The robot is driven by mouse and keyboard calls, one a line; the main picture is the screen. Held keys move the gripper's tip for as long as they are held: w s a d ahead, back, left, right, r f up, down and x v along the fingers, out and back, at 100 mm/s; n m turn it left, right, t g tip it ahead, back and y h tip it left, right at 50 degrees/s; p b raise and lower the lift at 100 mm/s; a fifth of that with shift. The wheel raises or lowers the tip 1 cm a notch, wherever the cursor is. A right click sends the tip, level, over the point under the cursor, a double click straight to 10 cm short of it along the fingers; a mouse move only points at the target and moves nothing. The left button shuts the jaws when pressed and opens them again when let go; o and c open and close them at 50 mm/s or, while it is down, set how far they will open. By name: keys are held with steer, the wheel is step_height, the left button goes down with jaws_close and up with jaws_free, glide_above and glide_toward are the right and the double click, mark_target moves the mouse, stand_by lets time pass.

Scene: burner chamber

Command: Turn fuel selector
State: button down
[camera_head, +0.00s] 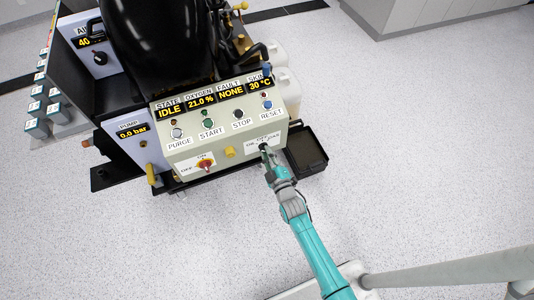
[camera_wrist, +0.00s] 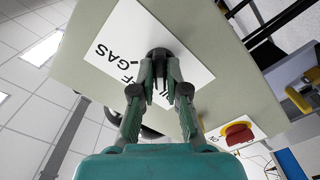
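The fuel selector (camera_head: 263,146) is a small black knob at the lower right of the cream control panel. Its white label reads OIL, OFF and GAS. In the wrist view the dark round knob (camera_wrist: 159,52) shows just beyond the fingertips, with the GAS and OFF lettering to its left. My gripper (camera_head: 267,154) is at the knob, reaching up from the lower right. In the wrist view its two fingers (camera_wrist: 160,68) come together on either side of the knob and look shut on it. The fingers partly hide the knob and label, so its setting cannot be read.
PURGE, START, STOP and RESET buttons (camera_head: 238,114) are above. A dark tray (camera_head: 306,151) stands close right of my gripper. The floor in front is clear.

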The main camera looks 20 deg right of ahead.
steer(key=shift+m, duration=4.3)
steer(key=c, duration=1.2)
jaws_free()
steer(key=s, duration=1.2)
